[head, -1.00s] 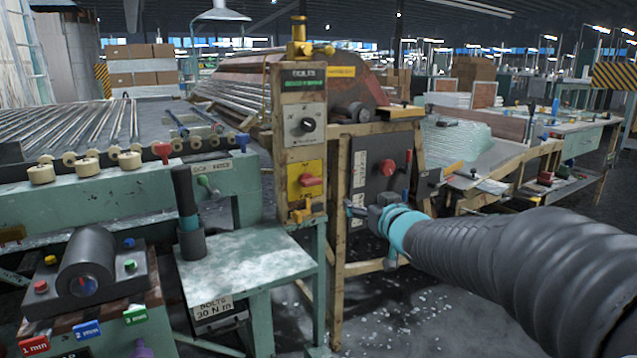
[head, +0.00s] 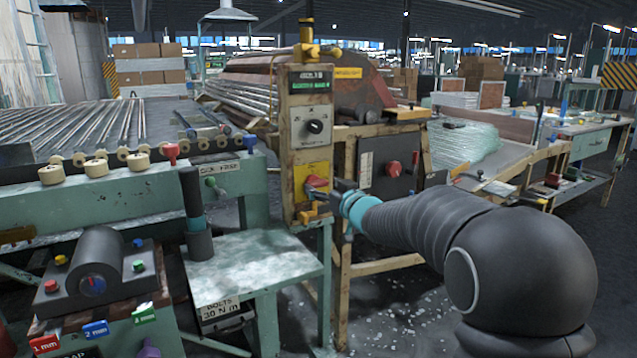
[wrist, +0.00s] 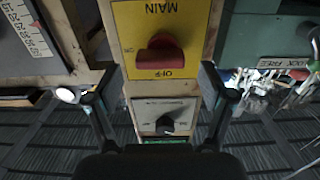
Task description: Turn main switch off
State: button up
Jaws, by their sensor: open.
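The main switch is a red handle (wrist: 160,56) on a yellow plate (wrist: 122,16), seen upside down in the wrist view. In the head view the red handle (head: 317,183) is on the narrow upright panel, below the black knob. My gripper (wrist: 158,72) is open and empty, with one finger on each side of the plate. In the head view my gripper (head: 331,196) is at the panel's right side, partly covering the plate. Contact with the handle cannot be told.
A grey plate with a black knob (head: 315,126) is above the switch on the same panel. A dark box with a red knob (head: 394,168) stands behind to the right. A green table (head: 250,262) lies below, with a dark upright cylinder (head: 192,210) on it.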

aim_at(320, 184)
jog(key=shift+x, duration=1.75)
jog(key=c, duration=1.2)
